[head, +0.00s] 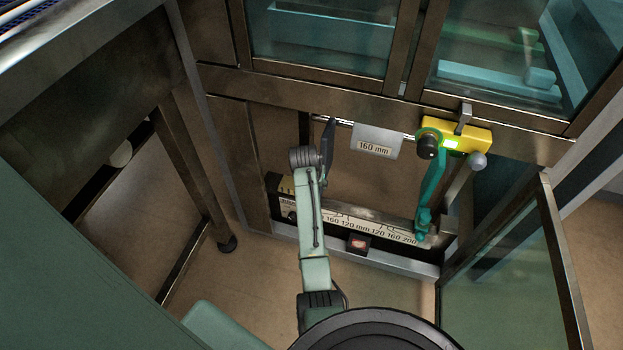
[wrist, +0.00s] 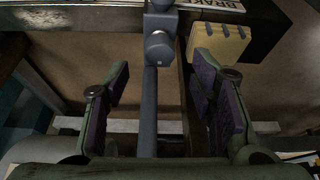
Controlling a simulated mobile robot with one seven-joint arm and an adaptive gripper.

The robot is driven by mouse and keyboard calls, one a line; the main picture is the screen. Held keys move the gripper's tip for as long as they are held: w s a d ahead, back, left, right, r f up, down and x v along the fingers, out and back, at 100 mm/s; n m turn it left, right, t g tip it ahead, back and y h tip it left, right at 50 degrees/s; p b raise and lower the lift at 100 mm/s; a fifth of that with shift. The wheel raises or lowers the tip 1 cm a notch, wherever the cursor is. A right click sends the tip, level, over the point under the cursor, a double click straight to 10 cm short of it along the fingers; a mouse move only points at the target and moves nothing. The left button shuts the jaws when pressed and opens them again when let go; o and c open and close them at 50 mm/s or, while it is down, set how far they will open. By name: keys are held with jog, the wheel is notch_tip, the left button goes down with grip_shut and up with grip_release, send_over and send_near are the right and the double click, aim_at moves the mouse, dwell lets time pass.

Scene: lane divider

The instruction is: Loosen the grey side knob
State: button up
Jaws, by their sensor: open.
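A grey rounded knob (wrist: 159,47) on a grey bar (wrist: 150,110) shows at the top middle of the wrist view. My gripper (wrist: 160,78) is open, its two pads apart on either side of the bar's line; I see no contact with it. My gripper is well left of this clamp. Which grey knob is the side knob I cannot tell.
A grey 160 mm plate (head: 377,140) hangs on the rail. A teal arm (head: 430,195) drops from the clamp to the scale bar (head: 350,228). A ridged yellow block (wrist: 220,45) is near my right pad. A glass door (head: 510,270) stands open at right.

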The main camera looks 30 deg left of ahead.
jog(key=v, duration=0.5)
jog(key=shift+s+d+r, duration=0.1)
jog(key=shift+r, duration=0.25)
